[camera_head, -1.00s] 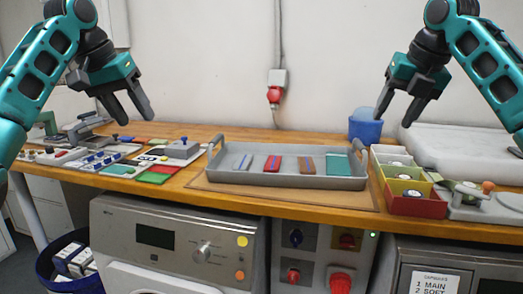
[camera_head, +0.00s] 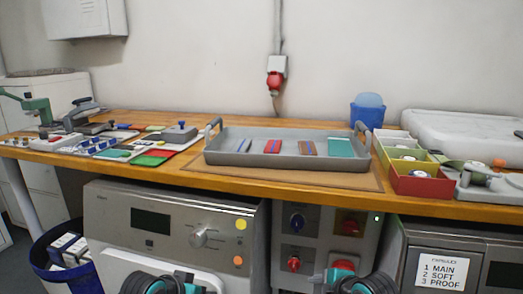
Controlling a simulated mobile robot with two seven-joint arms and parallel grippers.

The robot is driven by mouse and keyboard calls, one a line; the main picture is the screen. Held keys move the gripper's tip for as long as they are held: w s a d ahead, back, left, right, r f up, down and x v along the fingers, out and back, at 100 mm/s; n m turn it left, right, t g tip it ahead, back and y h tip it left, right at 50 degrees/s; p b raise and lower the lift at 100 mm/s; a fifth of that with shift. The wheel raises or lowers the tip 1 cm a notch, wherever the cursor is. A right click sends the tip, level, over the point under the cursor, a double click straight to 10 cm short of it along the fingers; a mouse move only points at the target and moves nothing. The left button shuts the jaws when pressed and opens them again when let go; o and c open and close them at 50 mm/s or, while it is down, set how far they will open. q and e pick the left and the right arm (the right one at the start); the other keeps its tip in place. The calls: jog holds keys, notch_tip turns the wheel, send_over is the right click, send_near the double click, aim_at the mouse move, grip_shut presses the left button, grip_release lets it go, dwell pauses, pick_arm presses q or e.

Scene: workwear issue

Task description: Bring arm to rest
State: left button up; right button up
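Parts of both my arms show at the bottom edge of the head view, as dark ribbed round joints with teal pieces. One is left of centre and the other right of centre, both low in front of the machines under the worktop. Neither of my grippers can be seen, so I cannot tell whether they are open or shut. No arm part is over the wooden worktop (camera_head: 300,194).
A grey tray (camera_head: 285,180) with several flat coloured pieces lies mid-worktop. Small tools and colored cards are at left. Coloured bins (camera_head: 420,185), a blue container (camera_head: 368,114) and a white case (camera_head: 465,135) are at right. A blue bin (camera_head: 45,270) stands on the floor.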

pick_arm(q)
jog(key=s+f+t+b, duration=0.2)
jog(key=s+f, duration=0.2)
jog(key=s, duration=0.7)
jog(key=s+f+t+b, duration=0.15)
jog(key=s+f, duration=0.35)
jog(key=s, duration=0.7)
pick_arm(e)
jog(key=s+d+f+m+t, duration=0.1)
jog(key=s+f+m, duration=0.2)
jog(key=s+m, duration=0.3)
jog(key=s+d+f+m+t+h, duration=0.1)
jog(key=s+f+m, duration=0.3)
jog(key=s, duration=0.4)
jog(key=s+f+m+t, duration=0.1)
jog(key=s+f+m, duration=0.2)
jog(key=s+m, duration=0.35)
pick_arm(q)
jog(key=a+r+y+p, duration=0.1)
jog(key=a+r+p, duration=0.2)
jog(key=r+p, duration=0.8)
jog(key=p, duration=0.4)
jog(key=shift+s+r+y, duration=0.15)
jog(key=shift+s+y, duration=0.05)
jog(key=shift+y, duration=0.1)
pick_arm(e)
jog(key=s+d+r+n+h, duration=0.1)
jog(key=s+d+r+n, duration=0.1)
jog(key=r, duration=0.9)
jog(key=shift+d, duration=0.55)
